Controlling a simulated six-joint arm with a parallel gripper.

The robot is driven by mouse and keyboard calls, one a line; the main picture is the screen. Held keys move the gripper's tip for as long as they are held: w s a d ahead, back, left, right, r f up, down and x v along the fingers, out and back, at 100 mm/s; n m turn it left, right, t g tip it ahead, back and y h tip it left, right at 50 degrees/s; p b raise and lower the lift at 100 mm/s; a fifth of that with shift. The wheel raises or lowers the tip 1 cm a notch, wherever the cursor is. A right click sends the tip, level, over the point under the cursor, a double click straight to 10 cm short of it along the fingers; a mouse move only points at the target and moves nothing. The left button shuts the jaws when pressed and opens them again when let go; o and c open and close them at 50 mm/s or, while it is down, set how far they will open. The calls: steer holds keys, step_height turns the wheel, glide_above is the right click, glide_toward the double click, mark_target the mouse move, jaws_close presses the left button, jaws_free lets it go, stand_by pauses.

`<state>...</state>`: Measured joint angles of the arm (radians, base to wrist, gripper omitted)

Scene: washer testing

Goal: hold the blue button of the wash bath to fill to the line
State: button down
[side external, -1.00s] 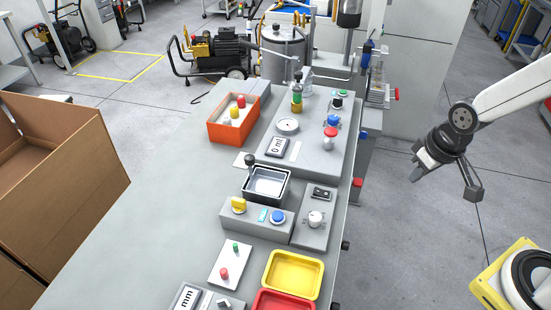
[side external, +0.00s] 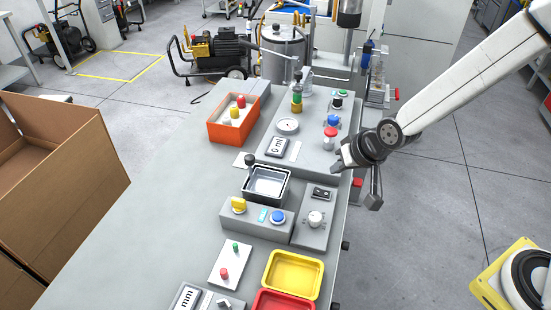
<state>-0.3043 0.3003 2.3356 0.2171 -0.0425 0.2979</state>
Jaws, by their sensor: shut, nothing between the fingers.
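The wash bath (side external: 246,190) is a dark-rimmed open basin with a pale inside on the bench. Its fill line and any water level are too small to tell. The blue button (side external: 278,217) sits on the grey box in front of the bath, right of a yellow knob (side external: 239,205). Nothing touches the button. My gripper (side external: 340,166) is shut and empty, above the bench's right edge, up and to the right of the blue button and apart from it.
A grey box with a white knob (side external: 315,218) stands right of the button. Behind it is a panel with a 0 ml display (side external: 278,147) and red and blue knobs. Yellow (side external: 293,274) and red trays lie in front; an orange bin (side external: 218,133) stands behind left.

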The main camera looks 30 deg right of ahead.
mark_target(274, 213)
steer(key=w+a+f+m+t, duration=0.1)
steer(key=w+a, duration=0.1)
steer(key=a, duration=0.4)
steer(key=w+a+f+m+t+y, duration=0.1)
steer(key=w+a, duration=0.1)
steer(key=a, duration=0.4)
steer(key=shift+f+t, duration=0.2)
steer(key=shift+t, duration=0.1)
steer(key=shift+f, duration=0.15)
steer(key=shift+f, duration=4.25)
steer(key=shift+d+f, duration=0.1)
steer(key=shift+f, duration=0.8)
stand_by(1.2)
